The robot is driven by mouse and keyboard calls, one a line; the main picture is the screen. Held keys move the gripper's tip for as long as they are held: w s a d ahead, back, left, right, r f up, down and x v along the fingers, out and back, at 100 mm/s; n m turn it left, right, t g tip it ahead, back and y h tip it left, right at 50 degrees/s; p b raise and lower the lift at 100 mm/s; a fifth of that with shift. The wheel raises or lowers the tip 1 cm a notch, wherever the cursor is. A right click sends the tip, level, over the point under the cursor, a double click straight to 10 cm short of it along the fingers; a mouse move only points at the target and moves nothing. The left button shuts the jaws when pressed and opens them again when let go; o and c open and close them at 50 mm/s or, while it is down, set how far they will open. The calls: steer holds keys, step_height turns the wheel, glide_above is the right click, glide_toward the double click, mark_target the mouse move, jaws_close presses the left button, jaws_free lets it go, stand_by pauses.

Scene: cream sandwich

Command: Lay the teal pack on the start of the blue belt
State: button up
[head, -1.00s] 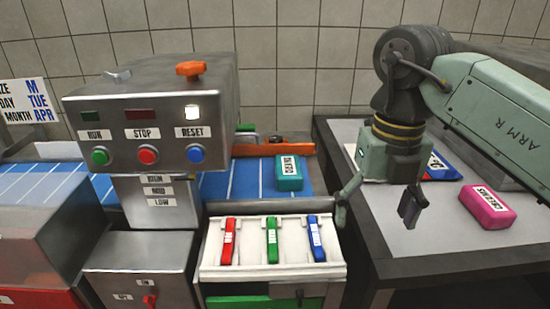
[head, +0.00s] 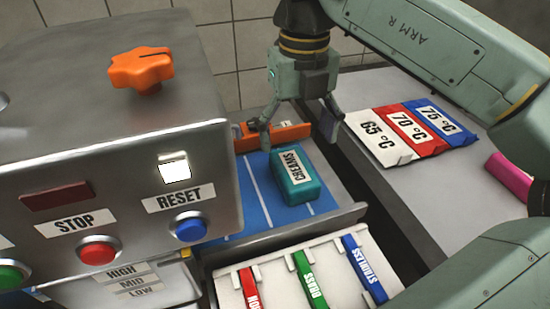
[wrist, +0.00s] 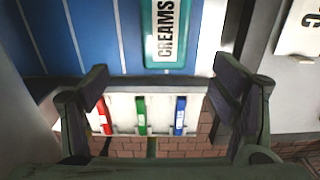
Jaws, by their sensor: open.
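The teal pack (head: 296,175), with a white label reading CREAMS, lies flat on the right end of the blue belt (head: 262,202). In the wrist view the teal pack (wrist: 178,32) lies on the belt (wrist: 96,40) beyond the fingertips, between them in the picture. My gripper (head: 295,124) is open and empty, just behind and above the pack, apart from it. In the wrist view both fingers of my gripper (wrist: 162,82) are spread wide with nothing between them. The far side of the belt to the left is hidden by the control box.
The metal control box (head: 115,195) with an orange knob (head: 141,70) stands left of the belt. A white rack (head: 278,255) holds red, green and blue strips in front. On the right-hand table lie temperature cards (head: 408,135) and a pink pack (head: 510,176), partly covered by my arm.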

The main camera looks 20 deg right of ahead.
mark_target(297, 172)
steer(key=shift+f, duration=0.35)
step_height(297, 172, down, 4)
steer(key=shift+s+d+r+p, duration=0.1)
steer(key=shift+s+r+p, duration=0.05)
steer(key=shift+p, duration=0.2)
steer(key=shift+w+d+f+p, duration=0.15)
steer(key=shift+f+p, duration=0.2)
steer(key=shift+f, duration=0.7)
steer(key=shift+w+f+p, duration=0.15)
steer(key=shift+f+p, duration=0.15)
steer(key=shift+f, duration=0.75)
steer(key=shift+w+d+f+p, duration=0.15)
steer(key=shift+f+p, duration=0.2)
steer(key=shift+f, duration=0.7)
steer(key=c, duration=1.4)
steer(key=shift+r, duration=0.1)
